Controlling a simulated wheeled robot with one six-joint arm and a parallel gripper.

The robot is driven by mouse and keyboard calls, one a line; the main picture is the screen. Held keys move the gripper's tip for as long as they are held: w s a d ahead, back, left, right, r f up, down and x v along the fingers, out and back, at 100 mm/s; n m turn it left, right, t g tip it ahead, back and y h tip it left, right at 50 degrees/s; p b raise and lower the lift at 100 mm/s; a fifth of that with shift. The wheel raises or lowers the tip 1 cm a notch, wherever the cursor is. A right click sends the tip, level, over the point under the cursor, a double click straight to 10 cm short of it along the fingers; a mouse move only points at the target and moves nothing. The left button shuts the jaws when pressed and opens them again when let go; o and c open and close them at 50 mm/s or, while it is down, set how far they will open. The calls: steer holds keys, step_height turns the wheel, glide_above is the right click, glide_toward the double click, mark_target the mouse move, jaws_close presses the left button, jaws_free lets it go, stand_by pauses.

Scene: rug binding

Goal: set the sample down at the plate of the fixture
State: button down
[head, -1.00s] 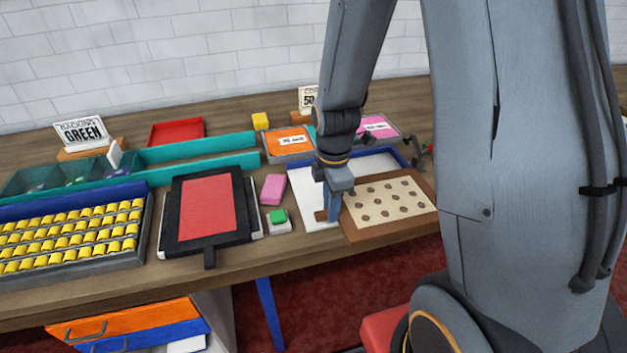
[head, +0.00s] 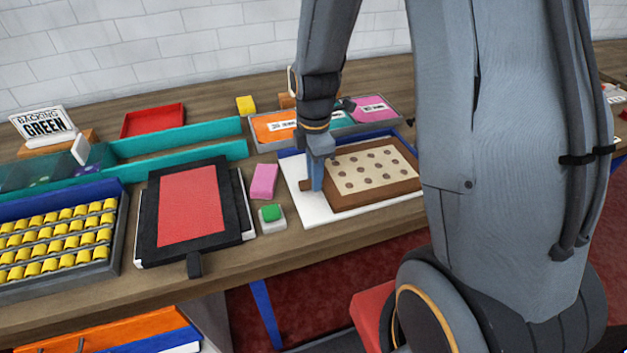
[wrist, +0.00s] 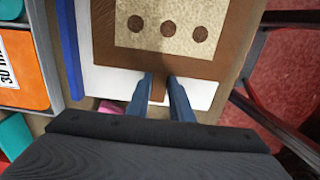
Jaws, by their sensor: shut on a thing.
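The sample (head: 374,166) is a brown-bordered rectangle with a cream middle and several brown dots. It also shows in the wrist view (wrist: 170,30). My gripper (head: 312,184) is shut on a brown tab at the sample's left edge; the wrist view shows both fingers (wrist: 158,82) on either side of the tab. The sample is over the white plate (head: 309,209), which has a blue rail (head: 289,152) along its back and shows along the front and left. It looks roughly level with the plate, but I cannot tell whether it touches.
Left of the plate are a green button (head: 271,213), a pink block (head: 264,181) and a black frame with a red panel (head: 188,204). Behind are an orange bin (head: 271,125) and a pink-labelled bin (head: 371,108). The table's front edge is close.

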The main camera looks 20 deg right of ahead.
steer(key=shift+f, duration=0.35)
steer(key=c, duration=1.6)
jaws_free()
steer(key=shift+o, duration=0.2)
step_height(320, 180, up, 12)
steer(key=b, duration=0.3)
steer(key=s+f+m, duration=0.2)
steer(key=s+m, duration=0.2)
steer(key=m, duration=0.5)
steer(key=s+f+m+t, duration=0.1)
steer(key=s+f+m, duration=0.2)
steer(key=m, duration=0.6)
steer(key=shift+s+f, duration=0.15)
steer(key=shift+s, duration=1.1)
